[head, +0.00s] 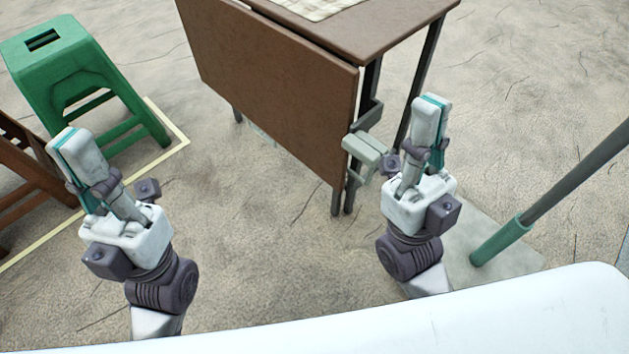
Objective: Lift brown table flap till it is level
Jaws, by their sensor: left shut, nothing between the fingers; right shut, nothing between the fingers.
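The brown table (375,27) stands at the top centre on dark legs. Its brown flap (275,88) hangs down from the table's near left edge, close to vertical. A pale grey-green bracket-like part (364,150) sits by the flap's lower right corner, near the table leg. My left gripper (66,142) is shut and empty, at the left, well apart from the flap. My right gripper (432,104) is shut and empty, to the right of the flap and the bracket-like part. It appears in front of the table's right side; whether it touches anything I cannot tell.
A green stool (62,62) stands at the upper left. Part of a brown wooden piece of furniture (25,180) shows at the left edge. A slanted grey pole with a green sleeve (502,240) rises at the right from a pale base. The floor before the flap is clear.

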